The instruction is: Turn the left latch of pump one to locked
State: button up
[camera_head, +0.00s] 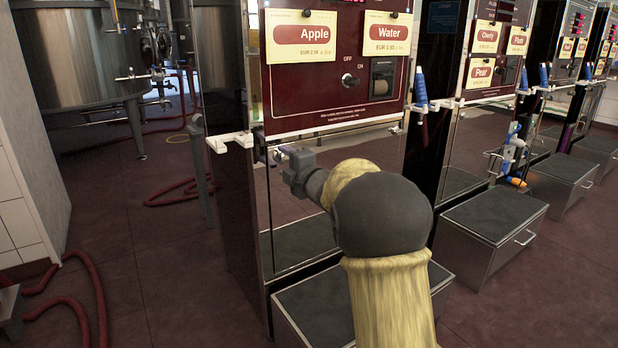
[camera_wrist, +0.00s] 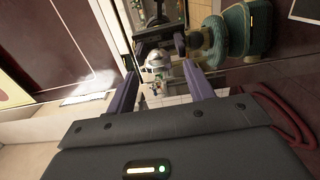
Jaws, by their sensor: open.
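Pump one (camera_head: 337,100) is the nearest dark red cabinet, with Apple and Water cards on its front and a mirror-like lower panel. My gripper (camera_head: 279,153) is at the left edge of this panel, just under the red front. A small dark fitting (camera_head: 260,144) at that edge, beside the gripper's tips, looks like the left latch; its setting cannot be told. In the wrist view my gripper (camera_wrist: 156,66) has its two purple fingers apart, pointing at the panel. A small silvery shape shows between them; I cannot tell whether it is a part or a reflection. Contact cannot be told.
A white bracket (camera_head: 231,141) juts from the pump's left side. A step box (camera_head: 318,297) stands below my arm. More pumps with a second step box (camera_head: 492,215) stand to the right. Red hoses (camera_head: 90,290) and a steel tank (camera_head: 75,55) are at left.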

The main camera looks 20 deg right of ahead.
jog(key=p+v, duration=0.4)
jog(key=v, duration=1.2)
jog(key=shift+s, duration=0.2)
jog(key=shift+r+p, duration=0.1)
jog(key=shift+p, duration=0.3)
jog(key=s+a+f+m+g+h+p, duration=0.25)
jog(key=s+m+g+p, duration=0.5)
jog(key=s+m, duration=0.4)
jog(key=s+a+f+m+g+h+p, duration=0.1)
jog(key=s+a+m+g+h+p, duration=0.2)
jog(key=s+m+g+p, duration=0.6)
notch_tip(320, 180, up, 37)
jog(key=s+m+t+p, duration=0.1)
jog(key=s+t+p, duration=0.1)
jog(key=p, duration=3.5)
jog(key=shift+s+d+f, duration=0.2)
jog(key=shift+s+f, duration=0.05)
jog(key=shift+s, duration=0.25)
